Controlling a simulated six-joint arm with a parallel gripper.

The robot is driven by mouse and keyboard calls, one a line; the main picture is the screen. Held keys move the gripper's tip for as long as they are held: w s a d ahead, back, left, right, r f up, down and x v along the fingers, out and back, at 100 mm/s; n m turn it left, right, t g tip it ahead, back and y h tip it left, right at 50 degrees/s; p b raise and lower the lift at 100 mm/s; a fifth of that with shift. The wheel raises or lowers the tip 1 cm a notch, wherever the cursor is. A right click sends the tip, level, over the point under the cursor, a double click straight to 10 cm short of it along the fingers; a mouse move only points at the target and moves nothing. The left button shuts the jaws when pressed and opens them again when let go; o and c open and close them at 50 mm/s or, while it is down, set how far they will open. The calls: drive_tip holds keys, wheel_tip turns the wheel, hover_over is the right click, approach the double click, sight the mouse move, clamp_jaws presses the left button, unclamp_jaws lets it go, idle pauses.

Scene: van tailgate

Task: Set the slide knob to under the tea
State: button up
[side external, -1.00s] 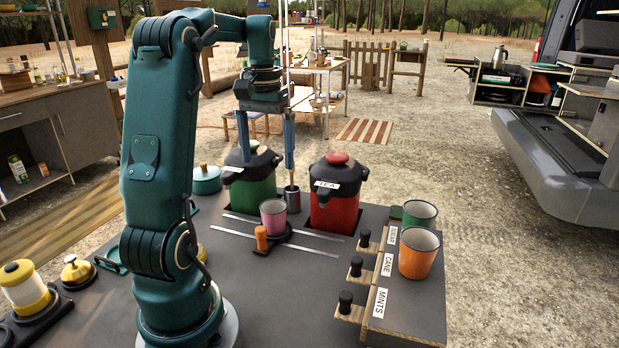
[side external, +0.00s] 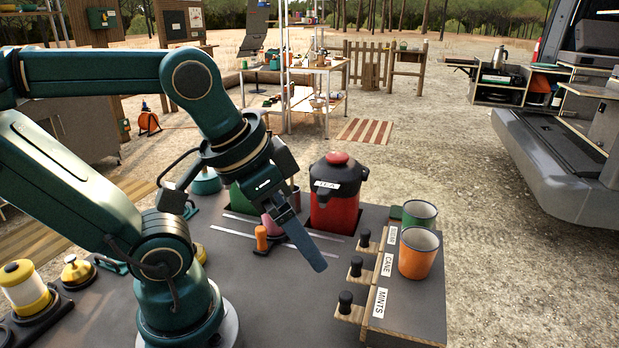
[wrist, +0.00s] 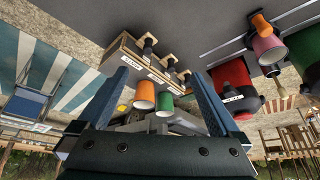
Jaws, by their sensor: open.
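The slide knob (side external: 262,238) is a small upright orange peg on a dark carriage between two silver rails. A pink cup (side external: 268,222) rides behind it, partly hidden by my gripper. The red tea dispenser (side external: 348,212), labelled TEA, stands right of the knob. A green dispenser (side external: 240,198) is mostly hidden by my arm. My gripper (side external: 312,252) is tilted above the table, right of and in front of the knob. In the wrist view my gripper (wrist: 165,85) is wide open and empty; the knob (wrist: 260,23) and pink cup (wrist: 268,46) lie beyond its right finger.
A box (side external: 405,318) with small black-knobbed drawers labelled for mints, cane and sugar stands at the right. An orange cup (side external: 418,255) sits on it, with a green cup (side external: 420,212) behind. A yellow lantern-like jar (side external: 25,290) is at the left.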

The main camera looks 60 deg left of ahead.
drive_tip(key=shift+s+d+f, duration=0.1)
drive_tip(key=shift+s+f, duration=0.1)
drive_tip(key=shift+f, duration=0.75)
drive_tip(key=c, duration=0.4)
drive_tip(key=shift+w+r+n, duration=0.15)
drive_tip(key=shift+w+n, duration=0.1)
drive_tip(key=shift+n, duration=0.05)
drive_tip(key=shift+c, duration=1.3)
drive_tip(key=n+g+y, duration=0.1)
drive_tip(key=n+g, duration=0.3)
drive_tip(key=n, duration=1)
approach(261, 228)
drive_tip(key=w+d+f, duration=0.1)
drive_tip(key=w+d, duration=0.4)
drive_tip(key=s+a+f+n, duration=0.1)
drive_tip(key=a, duration=0.1)
drive_tip(key=s+a+f+n, duration=0.1)
drive_tip(key=f, duration=0.1)
drive_tip(key=s+a+f+n+g+h, duration=0.1)
drive_tip(key=s+a, duration=0.1)
drive_tip(key=shift+a+f+n, duration=0.2)
drive_tip(key=shift+a+n, duration=0.1)
drive_tip(key=shift+a, duration=0.1)
drive_tip(key=shift+s+f, duration=0.1)
drive_tip(key=shift+f, duration=2.5)
clamp_jaws()
